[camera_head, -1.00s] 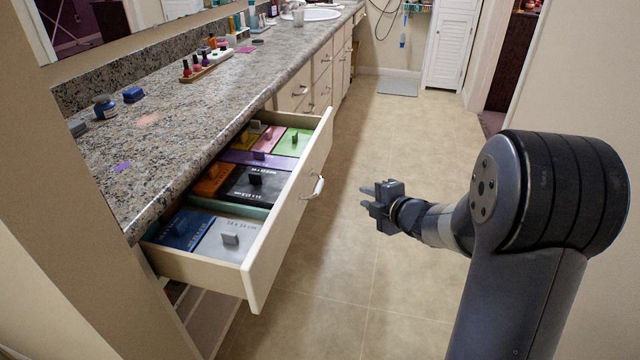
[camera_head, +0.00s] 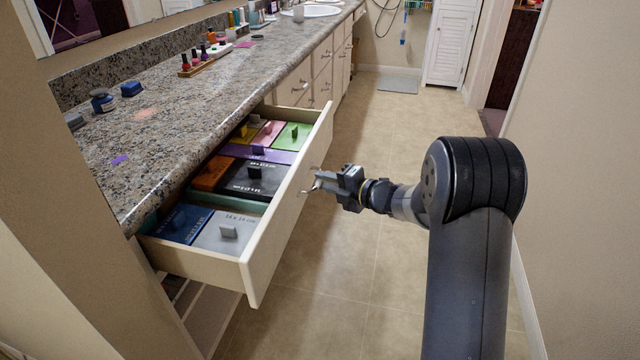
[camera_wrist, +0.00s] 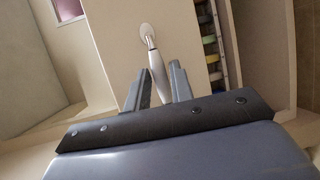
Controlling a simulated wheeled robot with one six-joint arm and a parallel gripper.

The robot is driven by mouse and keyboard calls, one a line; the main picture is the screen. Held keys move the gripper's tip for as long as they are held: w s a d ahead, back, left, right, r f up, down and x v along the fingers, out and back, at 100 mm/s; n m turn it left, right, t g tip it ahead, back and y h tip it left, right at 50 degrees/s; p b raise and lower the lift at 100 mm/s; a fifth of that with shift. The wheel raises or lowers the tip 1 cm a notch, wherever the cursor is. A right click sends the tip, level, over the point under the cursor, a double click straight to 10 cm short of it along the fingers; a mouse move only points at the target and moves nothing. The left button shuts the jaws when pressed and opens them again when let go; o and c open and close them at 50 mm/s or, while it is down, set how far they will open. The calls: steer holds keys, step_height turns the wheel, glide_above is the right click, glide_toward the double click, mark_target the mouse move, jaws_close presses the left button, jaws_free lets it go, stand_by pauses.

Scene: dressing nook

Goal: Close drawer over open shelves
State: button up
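The drawer (camera_head: 283,212) is pulled far out from under the granite counter, above open shelves (camera_head: 205,312). It holds several colored flat boxes with small knobs, such as a black one (camera_head: 254,180) and a grey one (camera_head: 226,232). Its front carries a curved metal handle (camera_head: 309,188). My gripper (camera_head: 318,182) is at the handle, on the outer side of the drawer front. In the wrist view the two fingers (camera_wrist: 157,88) stand apart, with the handle (camera_wrist: 153,62) reaching down between them. Whether the fingers touch the handle is not clear.
The granite counter (camera_head: 170,130) bears nail polish bottles on a wooden tray (camera_head: 208,66), a blue jar (camera_head: 103,102) and small items. Tiled floor (camera_head: 345,275) is clear beside the drawer; a wall stands at right.

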steer(key=shift+x, duration=1.05)
jaws_close()
